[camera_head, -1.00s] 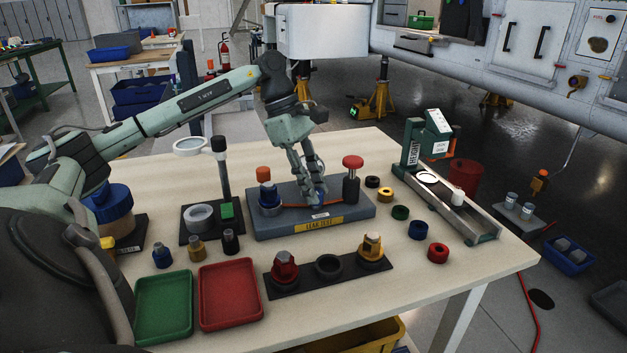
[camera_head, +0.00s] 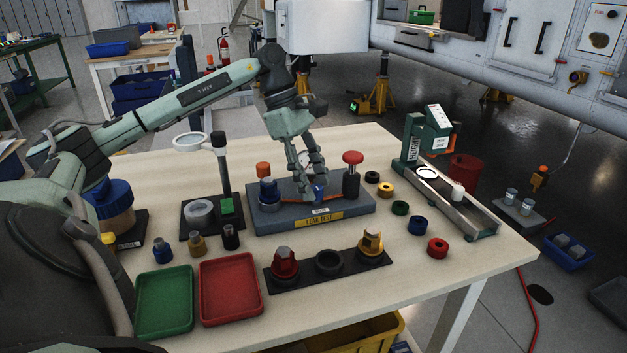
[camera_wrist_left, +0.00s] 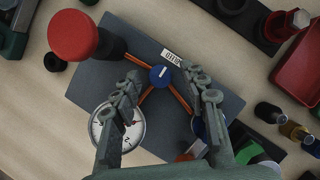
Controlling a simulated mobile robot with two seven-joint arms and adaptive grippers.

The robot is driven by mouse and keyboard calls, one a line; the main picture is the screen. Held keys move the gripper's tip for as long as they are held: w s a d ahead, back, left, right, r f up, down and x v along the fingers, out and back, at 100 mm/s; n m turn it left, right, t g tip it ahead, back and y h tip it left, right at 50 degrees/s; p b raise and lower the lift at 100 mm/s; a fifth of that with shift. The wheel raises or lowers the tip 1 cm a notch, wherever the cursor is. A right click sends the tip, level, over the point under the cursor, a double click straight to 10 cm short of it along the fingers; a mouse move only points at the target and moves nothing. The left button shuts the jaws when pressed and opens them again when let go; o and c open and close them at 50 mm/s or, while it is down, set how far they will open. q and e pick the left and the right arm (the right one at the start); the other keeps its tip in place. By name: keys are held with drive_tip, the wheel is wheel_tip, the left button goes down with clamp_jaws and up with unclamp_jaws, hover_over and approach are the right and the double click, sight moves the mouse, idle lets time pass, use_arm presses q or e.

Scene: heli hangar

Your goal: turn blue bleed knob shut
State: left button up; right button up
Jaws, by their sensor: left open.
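The blue bleed knob (camera_head: 319,192) sits on the grey leak test block (camera_head: 352,213). In the left wrist view the knob (camera_wrist_left: 160,76) is a small round blue cap with a white line pointing roughly up the picture. Orange lines run from it over the block (camera_wrist_left: 222,92). My left gripper (camera_head: 314,192) points down over the block at the knob. In the left wrist view its open fingers (camera_wrist_left: 164,84) stand on either side of the knob with gaps visible. In the head view the fingers partly hide the knob. My right gripper is not in view.
A red-capped post (camera_head: 352,162) stands right of the fingers, and a blue fitting with an orange cap (camera_head: 266,180) left. A dial gauge (camera_wrist_left: 122,128) lies under one finger. Several coloured rings (camera_head: 400,208) lie to the right. Green (camera_head: 163,299) and red (camera_head: 230,288) trays are in front.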

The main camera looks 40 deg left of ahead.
use_arm(q)
drive_tip(key=v, duration=1.1)
drive_tip(key=shift+a+r, duration=0.2)
drive_tip(key=shift+r, duration=0.1)
drive_tip(key=shift+s, duration=0.1)
